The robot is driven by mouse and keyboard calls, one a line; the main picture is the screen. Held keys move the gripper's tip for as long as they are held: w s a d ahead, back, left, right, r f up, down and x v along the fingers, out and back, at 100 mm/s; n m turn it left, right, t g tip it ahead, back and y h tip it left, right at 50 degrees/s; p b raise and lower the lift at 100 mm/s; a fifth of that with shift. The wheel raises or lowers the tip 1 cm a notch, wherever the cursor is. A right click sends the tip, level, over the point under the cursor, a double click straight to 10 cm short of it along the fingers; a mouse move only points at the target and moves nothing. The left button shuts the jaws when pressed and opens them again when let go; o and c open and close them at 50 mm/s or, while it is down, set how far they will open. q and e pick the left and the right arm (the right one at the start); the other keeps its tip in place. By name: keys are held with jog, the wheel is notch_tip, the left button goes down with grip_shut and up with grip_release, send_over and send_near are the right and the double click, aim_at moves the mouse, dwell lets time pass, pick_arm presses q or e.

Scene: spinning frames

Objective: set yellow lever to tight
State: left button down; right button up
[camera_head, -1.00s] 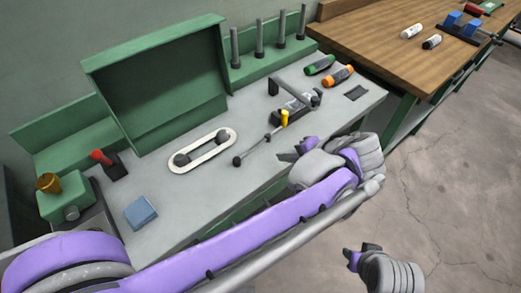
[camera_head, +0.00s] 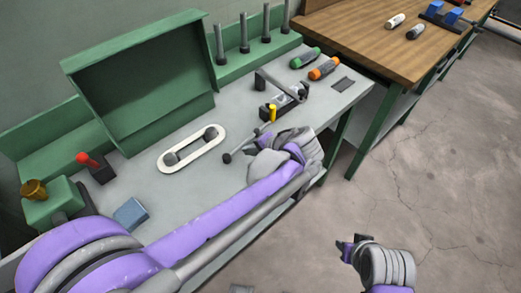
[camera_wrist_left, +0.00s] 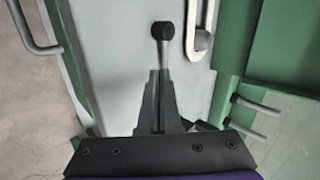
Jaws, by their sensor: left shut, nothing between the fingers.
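The yellow lever (camera_head: 272,113) stands up at the front of a dark clamp-like device (camera_head: 288,100) on the grey bench top. A thin rod with a black knob (camera_head: 227,158) slants out from near the lever toward the front left. My left gripper (camera_head: 256,148) is shut and empty, just in front of this rod, below the lever in the picture. In the left wrist view, the shut fingers (camera_wrist_left: 158,95) point toward the black knob (camera_wrist_left: 162,31). The lever is not clearly visible there. My right gripper (camera_head: 350,247) hangs over the floor, away from the bench; its finger gap is unclear.
A white oval track (camera_head: 194,148) lies left of the rod. A green box (camera_head: 140,85) stands behind it. Green and orange cylinders (camera_head: 324,68) lie behind the device. A red-knobbed lever (camera_head: 90,162) and a blue block (camera_head: 130,213) are at the left.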

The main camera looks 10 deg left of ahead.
pick_arm(q)
jog(key=shift+x, duration=1.2)
jog(key=shift+w+a+r, duration=0.1)
jog(key=shift+a+r, duration=0.05)
jog(key=shift+r, duration=0.05)
